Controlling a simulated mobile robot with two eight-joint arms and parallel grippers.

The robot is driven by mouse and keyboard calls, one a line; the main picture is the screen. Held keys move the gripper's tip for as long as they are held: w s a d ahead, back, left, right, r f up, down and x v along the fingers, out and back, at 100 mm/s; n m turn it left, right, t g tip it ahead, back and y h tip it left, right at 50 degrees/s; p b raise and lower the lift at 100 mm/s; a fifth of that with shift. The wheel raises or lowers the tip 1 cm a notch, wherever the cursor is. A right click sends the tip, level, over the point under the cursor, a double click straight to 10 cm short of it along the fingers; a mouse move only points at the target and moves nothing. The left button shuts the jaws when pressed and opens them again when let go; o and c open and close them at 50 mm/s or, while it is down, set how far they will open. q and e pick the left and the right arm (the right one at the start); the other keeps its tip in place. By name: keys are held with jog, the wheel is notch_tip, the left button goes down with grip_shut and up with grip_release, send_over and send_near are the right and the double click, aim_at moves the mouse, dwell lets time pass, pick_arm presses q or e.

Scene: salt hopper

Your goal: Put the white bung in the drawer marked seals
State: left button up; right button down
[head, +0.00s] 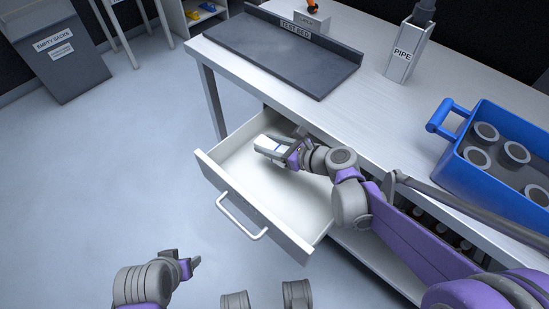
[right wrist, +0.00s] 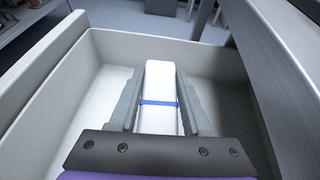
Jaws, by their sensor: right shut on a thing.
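My right gripper (head: 270,147) is shut on the white bung (head: 265,143), which looks like a long white block. In the right wrist view the bung (right wrist: 160,85) has a thin blue band and lies between the two grey fingers. Gripper and bung are inside an open white drawer (head: 250,205), low over its floor. I cannot tell whether the bung touches the floor. No label shows on the drawer front. My left gripper (head: 194,263) is at the lower left, away from the drawer; its finger opening is unclear.
The drawer sticks out under a grey bench (head: 375,110). On the bench are a dark test bed (head: 285,50), a pipe holder (head: 403,58) and a blue crate (head: 465,140) with several grey cylinders. An empty sacks bin (head: 70,75) stands at the upper left. The floor left of the drawer is clear.

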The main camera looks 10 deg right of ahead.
aim_at(269, 163)
notch_tip(269, 163, down, 6)
jog(key=shift+w+r+b, duration=0.1)
jog(key=shift+r+b, duration=0.15)
jog(key=shift+b, duration=0.6)
jog(key=shift+r, duration=0.1)
jog(key=c, duration=0.8)
grip_release()
jog(key=shift+f, duration=0.2)
jog(key=o, duration=0.4)
jog(key=shift+o, duration=0.2)
jog(key=shift+r, duration=0.1)
